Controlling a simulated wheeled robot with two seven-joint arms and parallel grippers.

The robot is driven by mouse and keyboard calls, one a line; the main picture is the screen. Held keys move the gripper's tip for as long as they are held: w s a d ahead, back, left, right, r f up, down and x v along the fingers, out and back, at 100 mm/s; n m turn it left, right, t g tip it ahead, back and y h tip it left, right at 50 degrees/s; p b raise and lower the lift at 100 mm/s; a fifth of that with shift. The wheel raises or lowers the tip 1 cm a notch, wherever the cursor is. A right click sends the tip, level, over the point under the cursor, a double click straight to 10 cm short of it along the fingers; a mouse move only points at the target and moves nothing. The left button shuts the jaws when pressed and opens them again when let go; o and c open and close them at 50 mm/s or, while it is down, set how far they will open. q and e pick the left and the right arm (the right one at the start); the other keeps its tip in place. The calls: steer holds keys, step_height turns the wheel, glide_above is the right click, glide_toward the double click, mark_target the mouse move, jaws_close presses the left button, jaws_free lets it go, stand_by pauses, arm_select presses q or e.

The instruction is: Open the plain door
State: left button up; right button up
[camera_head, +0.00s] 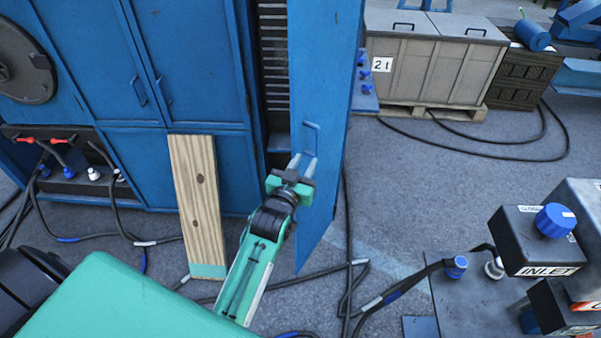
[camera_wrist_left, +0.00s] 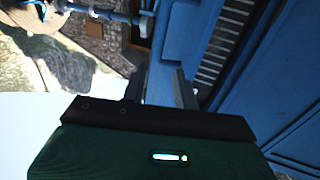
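The plain blue door (camera_head: 323,75) stands swung out from the cabinet in the head view, with a small bar handle (camera_head: 312,137) on its face. Its blue panel also shows in the left wrist view (camera_wrist_left: 158,86). My left gripper (camera_head: 303,163) is at the door just below the handle, its two fingers apart. In the left wrist view my left gripper (camera_wrist_left: 159,88) shows the blue panel in the gap between its fingers. I cannot tell whether the fingers touch the door or handle. My right gripper is in neither view.
Closed blue cabinet doors (camera_head: 190,55) stand left of a dark slatted opening (camera_head: 274,60). A wooden plank (camera_head: 197,205) leans against the cabinet. Black cables (camera_head: 349,260) cross the floor. An inlet box (camera_head: 535,238) stands at right. Floor right of the door is mostly clear.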

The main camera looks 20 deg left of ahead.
arm_select(q)
steer(key=shift+s, duration=1)
